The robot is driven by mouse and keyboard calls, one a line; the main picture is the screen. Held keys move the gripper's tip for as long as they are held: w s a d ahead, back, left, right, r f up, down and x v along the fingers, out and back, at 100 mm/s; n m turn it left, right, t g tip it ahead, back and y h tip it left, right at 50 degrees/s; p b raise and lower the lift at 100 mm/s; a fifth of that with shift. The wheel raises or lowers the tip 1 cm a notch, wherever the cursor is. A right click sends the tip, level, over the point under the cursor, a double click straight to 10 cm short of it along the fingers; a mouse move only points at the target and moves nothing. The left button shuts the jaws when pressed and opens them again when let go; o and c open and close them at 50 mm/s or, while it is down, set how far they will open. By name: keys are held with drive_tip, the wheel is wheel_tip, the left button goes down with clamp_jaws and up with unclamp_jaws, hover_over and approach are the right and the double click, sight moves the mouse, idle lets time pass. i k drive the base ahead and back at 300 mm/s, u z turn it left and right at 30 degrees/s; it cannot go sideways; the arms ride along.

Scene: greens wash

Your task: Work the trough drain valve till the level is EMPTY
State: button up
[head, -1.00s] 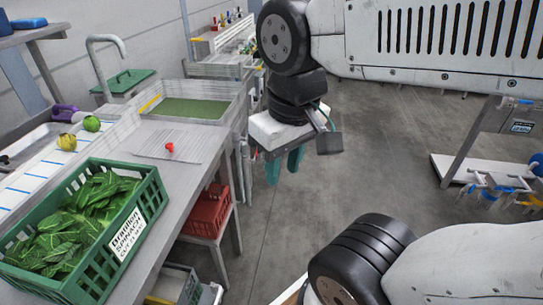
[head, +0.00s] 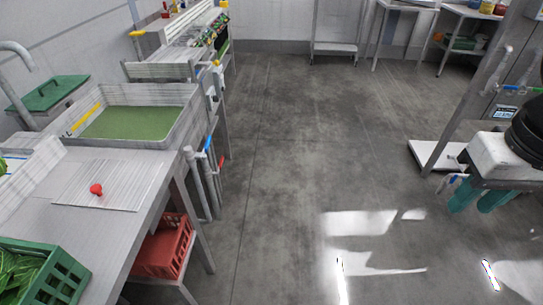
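The trough (head: 182,128) is a grey metal basin on the left with green liquid or a green bottom showing in it. A yellow strip (head: 87,117) is on its left inner wall; any level reading is too small to read. Grey pipes (head: 198,180) stand below its right side, with a small blue handle (head: 208,144) and a red handle (head: 221,162). I cannot tell which one is the drain valve. My gripper (head: 478,203) is at the far right, well apart from the trough. Its two teal fingers point down with a gap between them, empty.
A red knob (head: 96,189) sits on a ribbed plate on the counter. A green crate (head: 62,270) of leaves is at the lower left, a red crate (head: 165,247) on the shelf below. Benches line the back. The grey floor (head: 300,150) in the middle is clear.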

sight(222, 162)
drive_tip(key=z, duration=0.1)
drive_tip(key=i, duration=1.6)
drive_tip(key=u, duration=1.6)
